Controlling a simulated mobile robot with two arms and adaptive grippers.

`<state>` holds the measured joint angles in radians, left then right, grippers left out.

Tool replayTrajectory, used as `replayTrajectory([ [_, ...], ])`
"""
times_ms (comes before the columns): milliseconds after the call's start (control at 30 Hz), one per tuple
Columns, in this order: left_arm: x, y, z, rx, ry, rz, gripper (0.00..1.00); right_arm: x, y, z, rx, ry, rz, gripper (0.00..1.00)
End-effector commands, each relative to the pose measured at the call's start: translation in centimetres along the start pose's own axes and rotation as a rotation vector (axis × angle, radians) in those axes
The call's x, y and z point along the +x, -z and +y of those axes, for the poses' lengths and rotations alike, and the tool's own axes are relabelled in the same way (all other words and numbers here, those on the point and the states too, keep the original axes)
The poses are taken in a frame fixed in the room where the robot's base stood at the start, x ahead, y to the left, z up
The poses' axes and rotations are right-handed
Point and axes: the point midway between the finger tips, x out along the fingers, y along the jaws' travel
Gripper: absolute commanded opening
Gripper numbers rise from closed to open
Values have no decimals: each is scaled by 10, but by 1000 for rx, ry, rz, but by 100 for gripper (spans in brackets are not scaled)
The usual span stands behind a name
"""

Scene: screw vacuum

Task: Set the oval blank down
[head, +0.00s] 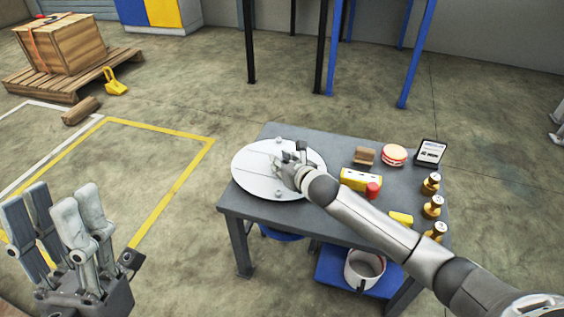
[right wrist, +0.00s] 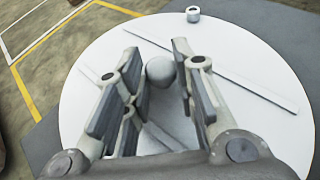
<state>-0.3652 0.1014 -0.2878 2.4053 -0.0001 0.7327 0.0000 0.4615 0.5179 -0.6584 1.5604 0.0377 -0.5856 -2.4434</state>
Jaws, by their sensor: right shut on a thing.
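The oval blank (head: 250,178) is a pale, flat oval plate with small round knobs and a thin line across it. It is at the left end of the grey table (head: 325,225), its left rim reaching slightly past the table edge in the head view. I cannot tell whether it touches the top. My right gripper (head: 283,162) is over its middle, shut on the blank by its round centre knob, which shows between the fingers in the right wrist view (right wrist: 160,70). The blank (right wrist: 255,55) fills most of that view. My left gripper (head: 54,205) is open and empty, away from the table.
On the table's right are a brown block (head: 364,155), a red-and-cream round item (head: 394,155), a tablet (head: 431,152), a yellow block (head: 358,179), a red cylinder (head: 373,190) and brass weights (head: 431,183). A white bucket (head: 364,270) is on the blue lower shelf.

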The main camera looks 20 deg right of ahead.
Motion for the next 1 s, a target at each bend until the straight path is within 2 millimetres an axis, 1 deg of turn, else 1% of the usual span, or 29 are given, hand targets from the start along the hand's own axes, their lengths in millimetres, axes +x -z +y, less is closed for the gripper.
replayTrajectory([
  [33,0,0,0,0,0,0,40,0,1,0,-1,1,0,28],
  [167,0,0,0,0,0,0,40,0,1,0,-1,1,0,45],
  [200,0,0,0,1,0,0,40,0,1,0,-1,1,0,47],
  [467,0,0,0,1,0,0,40,0,0,0,-1,1,0,47],
  [600,2,-1,0,1,0,-9,40,-3,-1,0,-1,1,1,47],
  [767,3,-24,-2,7,4,-134,40,-15,-2,-1,-3,2,2,47],
  [1000,-4,-68,-8,21,11,-375,40,-41,-2,-1,-3,0,1,47],
])
